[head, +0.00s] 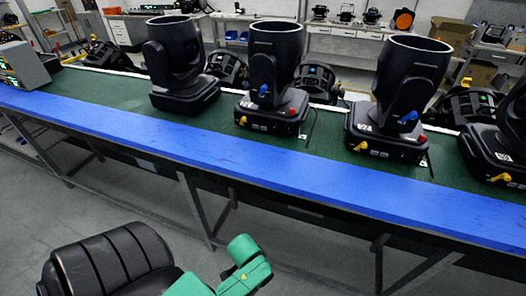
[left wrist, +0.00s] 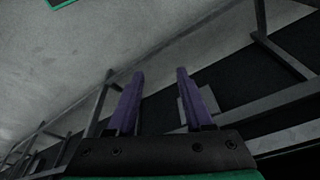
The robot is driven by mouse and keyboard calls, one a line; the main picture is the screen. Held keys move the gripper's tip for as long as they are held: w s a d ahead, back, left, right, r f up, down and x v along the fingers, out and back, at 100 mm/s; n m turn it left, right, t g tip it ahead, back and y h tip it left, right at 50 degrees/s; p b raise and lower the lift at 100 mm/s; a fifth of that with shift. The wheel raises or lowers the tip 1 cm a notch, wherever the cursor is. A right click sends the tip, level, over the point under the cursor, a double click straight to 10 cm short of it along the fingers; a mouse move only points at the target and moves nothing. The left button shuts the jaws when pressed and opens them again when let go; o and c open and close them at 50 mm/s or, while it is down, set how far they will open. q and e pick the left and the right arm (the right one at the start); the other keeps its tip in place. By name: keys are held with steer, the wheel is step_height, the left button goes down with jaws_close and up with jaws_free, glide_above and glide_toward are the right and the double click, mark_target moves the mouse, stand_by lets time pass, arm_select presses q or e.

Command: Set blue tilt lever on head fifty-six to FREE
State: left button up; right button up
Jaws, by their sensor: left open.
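Several black moving heads stand in a row on the bench, among them a left one (head: 178,65), a middle one (head: 273,75) and a right one (head: 398,95). A blue lever (head: 263,91) shows on the middle head, and another blue lever (head: 408,118) on the right head. Their number labels are too small to read, so I cannot tell which is fifty-six. My left gripper (left wrist: 160,73) is open and empty in the left wrist view, below the bench and apart from the heads. My right gripper is not in view.
The bench has a green mat (head: 120,90) and a blue front edge (head: 200,127), with metal legs below. Red knobs and yellow levers sit on the head bases. A grey box (head: 24,66) stands at the far left. The floor in front is clear.

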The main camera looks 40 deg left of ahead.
arm_select(q)
steer(key=w+a+r+t, duration=0.1)
steer(key=w+r, duration=0.1)
steer(key=r, duration=0.5)
steer(key=w+a+r+t, duration=0.1)
steer(key=w+r, duration=0.2)
steer(key=r, duration=0.4)
steer(key=n+t+y, duration=0.3)
steer(key=t+y, duration=0.3)
steer(key=t, duration=0.6)
glide_toward(263, 89)
steer(key=v, duration=0.5)
steer(key=b+x, duration=0.3)
steer(key=x, duration=1.1)
steer(key=shift+w, duration=0.1)
steer(key=shift+c, duration=0.3)
jaws_close()
